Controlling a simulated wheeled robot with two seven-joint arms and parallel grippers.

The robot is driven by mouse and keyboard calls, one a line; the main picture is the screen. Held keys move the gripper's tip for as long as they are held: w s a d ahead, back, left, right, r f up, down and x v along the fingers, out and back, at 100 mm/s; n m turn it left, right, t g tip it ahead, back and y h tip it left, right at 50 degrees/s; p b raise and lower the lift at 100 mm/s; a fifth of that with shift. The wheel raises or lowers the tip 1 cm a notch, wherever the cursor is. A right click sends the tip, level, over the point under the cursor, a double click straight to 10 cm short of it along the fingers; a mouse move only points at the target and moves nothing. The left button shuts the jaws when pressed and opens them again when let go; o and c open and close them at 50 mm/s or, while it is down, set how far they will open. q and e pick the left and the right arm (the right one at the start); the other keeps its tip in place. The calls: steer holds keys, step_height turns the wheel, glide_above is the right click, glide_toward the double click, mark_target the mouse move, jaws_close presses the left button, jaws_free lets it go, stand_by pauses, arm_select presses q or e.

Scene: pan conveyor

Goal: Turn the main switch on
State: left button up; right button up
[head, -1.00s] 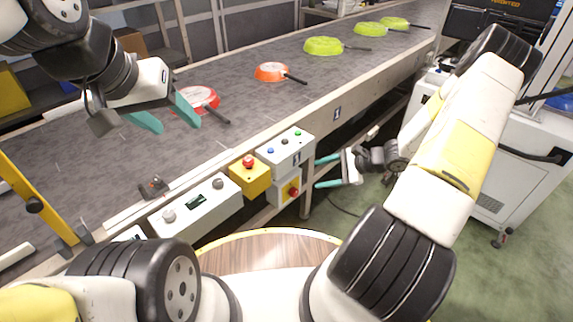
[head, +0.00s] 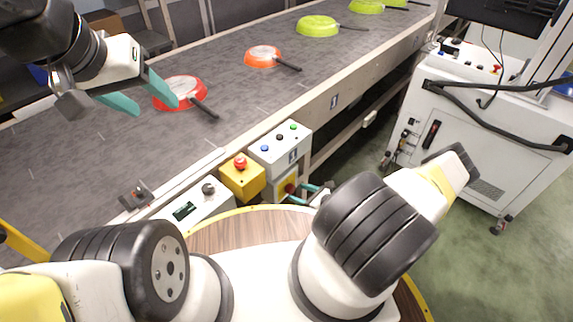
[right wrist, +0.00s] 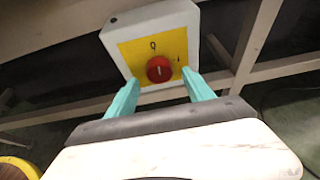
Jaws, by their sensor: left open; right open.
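The main switch is a red rotary knob (right wrist: 159,69) on a yellow plate (right wrist: 139,51) of a white box; it fills the upper middle of the right wrist view. In the head view the knob (head: 290,188) is partly hidden behind my right gripper and arm. My right gripper (right wrist: 163,92) is open, with its teal fingers pointing at the box, one on each side of the knob's lower part; I cannot tell whether they touch it. My left gripper (head: 150,97) is open and empty above the conveyor, near an orange pan (head: 180,93).
A yellow box with a red button (head: 241,162) and a white panel with several buttons (head: 280,145) sit on the conveyor's edge. Orange and green pans lie on the belt (head: 235,95). A white cabinet (head: 475,140) stands at the right.

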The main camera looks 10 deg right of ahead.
mark_target(293, 190)
steer(key=shift+x, duration=1.75)
steer(key=shift+c, duration=0.2)
jaws_close()
